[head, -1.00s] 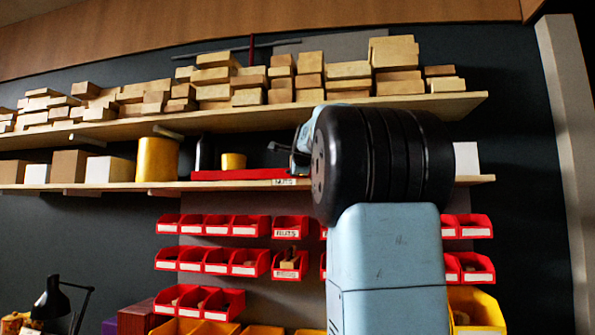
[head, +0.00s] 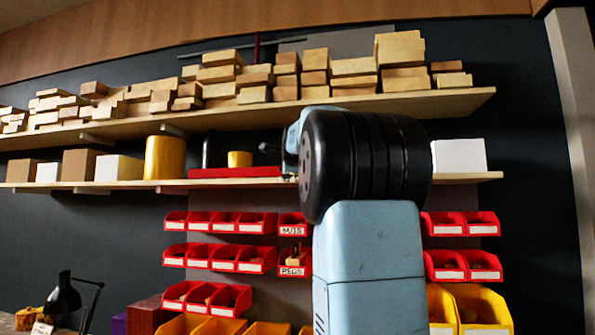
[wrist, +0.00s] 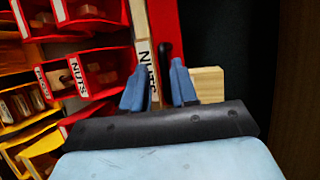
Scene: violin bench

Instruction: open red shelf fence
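The red shelf fence (head: 235,172) is a low red strip along the lower shelf, in front of a dark upright object (head: 211,151) and a small yellow cylinder (head: 239,159). Its right part is hidden by my arm. In the wrist view the fence (wrist: 166,18) runs upright, with a dark, rounded upright piece (wrist: 165,58) in front of it. My gripper (wrist: 160,86) has its blue fingers apart, one on each side of that dark piece's line. I cannot tell whether they touch it. In the head view my gripper is mostly hidden behind my wrist.
The lower shelf (head: 110,186) also holds boxes and a large yellow cylinder (head: 164,158). The upper shelf (head: 455,103) above it is full of wood blocks. Red bins (head: 245,224) hang below. A white box (head: 459,155) stands right of my arm.

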